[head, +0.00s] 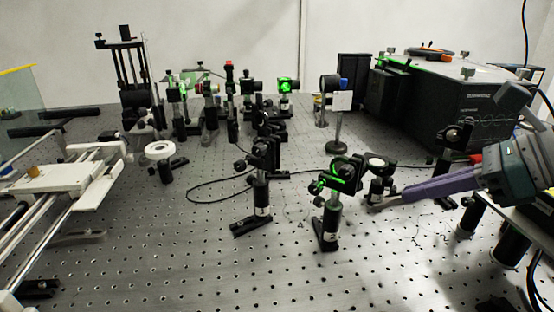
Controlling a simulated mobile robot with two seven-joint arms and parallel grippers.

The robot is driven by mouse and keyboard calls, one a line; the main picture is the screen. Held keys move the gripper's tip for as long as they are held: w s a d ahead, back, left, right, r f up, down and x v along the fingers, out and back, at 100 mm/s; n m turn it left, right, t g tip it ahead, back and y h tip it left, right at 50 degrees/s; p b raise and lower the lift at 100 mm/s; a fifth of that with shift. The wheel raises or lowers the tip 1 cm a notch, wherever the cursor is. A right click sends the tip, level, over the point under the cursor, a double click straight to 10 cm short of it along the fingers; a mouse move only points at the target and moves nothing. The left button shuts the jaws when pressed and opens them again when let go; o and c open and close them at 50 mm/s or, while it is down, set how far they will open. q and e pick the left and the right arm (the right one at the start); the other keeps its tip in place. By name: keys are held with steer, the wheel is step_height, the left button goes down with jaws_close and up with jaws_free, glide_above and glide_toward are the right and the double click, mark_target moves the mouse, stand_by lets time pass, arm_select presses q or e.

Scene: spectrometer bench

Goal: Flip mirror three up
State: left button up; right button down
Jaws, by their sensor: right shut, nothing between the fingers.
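My right gripper (378,204) comes in from the right with its purple fingers closed together and empty. Its tips are beside the lower part of a black post mount with a pale round top (377,163); I cannot tell whether they touch it. Just left of that stands a black mirror mount (342,176) on a post, upright, with green light on it. Another black mount (263,155) on a post stands further left. No label shows which of these is mirror three, and I cannot tell whether a flip mirror is up or down. My left gripper is not in view.
A large black spectrometer box (470,112) fills the back right. Several optic mounts stand at the back, one glowing green (285,85). A white stage on rails (75,178) is at the left. A thin cable crosses the perforated bench (180,265), whose front middle is mostly clear.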

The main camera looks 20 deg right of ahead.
steer(key=shift+s+a, duration=0.1)
steer(key=shift+s, duration=0.1)
steer(key=b+x, duration=0.3)
steer(key=x, duration=0.7)
steer(key=shift+s, duration=0.1)
step_height(320, 180, up, 3)
steer(key=shift+f+p, duration=0.15)
steer(key=shift+p, duration=0.65)
steer(key=shift+r, duration=0.7)
